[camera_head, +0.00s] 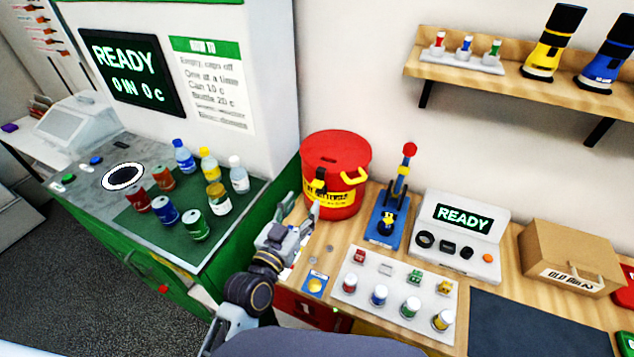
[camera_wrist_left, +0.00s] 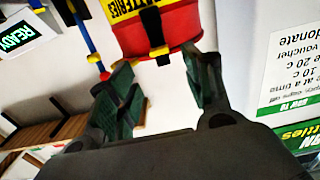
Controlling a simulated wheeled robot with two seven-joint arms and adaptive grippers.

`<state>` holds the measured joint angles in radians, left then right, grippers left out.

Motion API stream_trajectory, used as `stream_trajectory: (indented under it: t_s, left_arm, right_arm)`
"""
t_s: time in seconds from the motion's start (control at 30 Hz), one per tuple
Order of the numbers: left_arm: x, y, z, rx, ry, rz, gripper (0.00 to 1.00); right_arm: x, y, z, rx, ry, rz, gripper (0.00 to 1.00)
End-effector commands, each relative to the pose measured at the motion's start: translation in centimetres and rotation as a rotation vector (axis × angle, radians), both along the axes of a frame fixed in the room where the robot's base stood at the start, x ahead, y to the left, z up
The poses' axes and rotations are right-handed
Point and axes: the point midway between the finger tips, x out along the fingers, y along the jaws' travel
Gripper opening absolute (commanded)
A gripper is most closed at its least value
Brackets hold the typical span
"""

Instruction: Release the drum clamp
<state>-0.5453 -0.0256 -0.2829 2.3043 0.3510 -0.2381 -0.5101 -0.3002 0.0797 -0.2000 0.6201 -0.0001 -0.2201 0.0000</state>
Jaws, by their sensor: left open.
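The red drum (camera_head: 337,150) stands on the wooden bench with a red lid and a yellow label. A black clamp with a yellow part (camera_head: 318,184) is on its front left, and a yellow handle (camera_head: 354,177) is at its right. My left gripper (camera_head: 300,207) is in front of the drum, low at its left. In the left wrist view the drum (camera_wrist_left: 185,22) appears upside down, with the black and yellow clamp (camera_wrist_left: 153,28) just beyond my open left fingers (camera_wrist_left: 165,80). Nothing is between the fingers. My right gripper is in neither view.
A blue stand with a red-knobbed lever (camera_head: 388,220) is right of the drum. A white tray of small jars (camera_head: 390,330) and a READY console (camera_head: 462,235) are further right. The green return machine with bottles and cans (camera_head: 190,185) is at left.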

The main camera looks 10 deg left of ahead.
Motion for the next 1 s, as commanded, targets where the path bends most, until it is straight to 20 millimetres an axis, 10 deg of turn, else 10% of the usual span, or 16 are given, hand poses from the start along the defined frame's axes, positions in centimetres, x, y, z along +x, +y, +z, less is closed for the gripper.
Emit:
stream_trajectory:
  t_s: [1.0]
  left_arm:
    - [7.8, -2.5, 0.1, -0.003, 0.001, 0.000, 0.50]
  right_arm:
    - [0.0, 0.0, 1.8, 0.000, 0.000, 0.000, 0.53]
